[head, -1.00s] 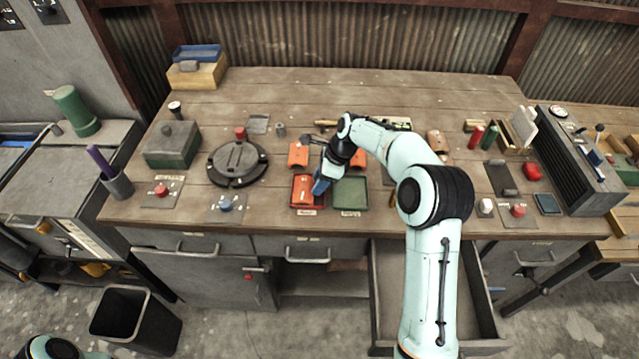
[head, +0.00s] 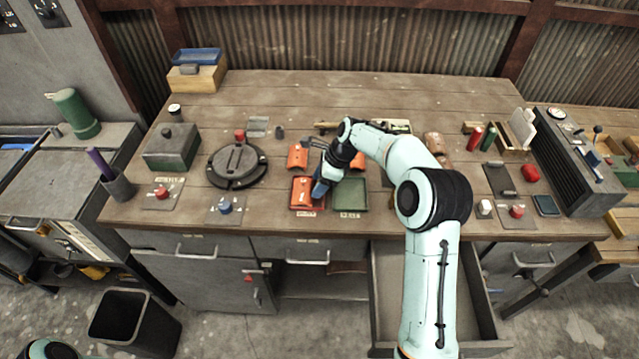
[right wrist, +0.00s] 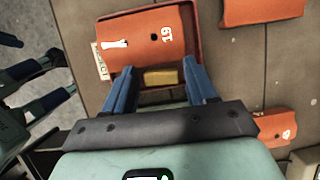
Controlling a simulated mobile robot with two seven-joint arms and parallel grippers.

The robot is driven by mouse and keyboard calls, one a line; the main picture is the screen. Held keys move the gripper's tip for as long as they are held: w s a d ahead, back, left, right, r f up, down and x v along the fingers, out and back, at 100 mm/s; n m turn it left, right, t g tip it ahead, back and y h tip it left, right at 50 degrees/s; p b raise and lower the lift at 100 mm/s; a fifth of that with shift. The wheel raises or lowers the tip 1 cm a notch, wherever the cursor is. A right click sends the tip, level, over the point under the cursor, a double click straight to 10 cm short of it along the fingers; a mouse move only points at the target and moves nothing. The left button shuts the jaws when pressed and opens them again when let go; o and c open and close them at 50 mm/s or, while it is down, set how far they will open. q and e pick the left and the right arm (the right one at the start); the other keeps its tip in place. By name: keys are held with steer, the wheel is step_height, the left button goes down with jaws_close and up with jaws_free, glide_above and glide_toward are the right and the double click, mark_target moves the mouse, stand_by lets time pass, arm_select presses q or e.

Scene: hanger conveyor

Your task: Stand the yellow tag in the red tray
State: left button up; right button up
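The red tray (head: 293,204) is near the front middle of the bench. A curved orange piece (head: 303,187) marked 19 fills most of it; in the right wrist view this piece (right wrist: 148,38) lies inside the dark red rim (right wrist: 194,22). The yellow tag shows only in the right wrist view (right wrist: 161,77), as a small block beside the orange piece. My right gripper (head: 320,190) is over the tray's right side. Its blue fingers (right wrist: 162,88) are apart, with the yellow tag between them and a gap on each side. I cannot tell if the tag is upright. My left gripper is not visible.
A green tray (head: 350,194) sits right of the red one. More orange pieces (head: 297,155) lie behind the trays. A round dark fixture (head: 237,164) and a blue button (head: 225,206) are to the left. A drawer (head: 388,300) stands open below.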

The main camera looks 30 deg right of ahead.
steer(key=shift+s+a+f+g, duration=0.15)
steer(key=shift+s+f, duration=0.1)
steer(key=shift+f, duration=0.35)
steer(key=shift+s+d+f+g, duration=0.15)
steer(key=shift+s+f, duration=0.1)
steer(key=shift+f, duration=0.35)
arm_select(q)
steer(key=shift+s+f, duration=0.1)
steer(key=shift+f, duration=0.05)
arm_select(e)
steer(key=shift+s+a, duration=0.1)
steer(key=shift+r, duration=0.35)
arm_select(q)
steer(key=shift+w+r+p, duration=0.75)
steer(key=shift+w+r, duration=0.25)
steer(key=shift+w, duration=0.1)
arm_select(e)
steer(key=v, duration=1.3)
steer(key=shift+w+a, duration=0.2)
steer(key=shift+w, duration=0.2)
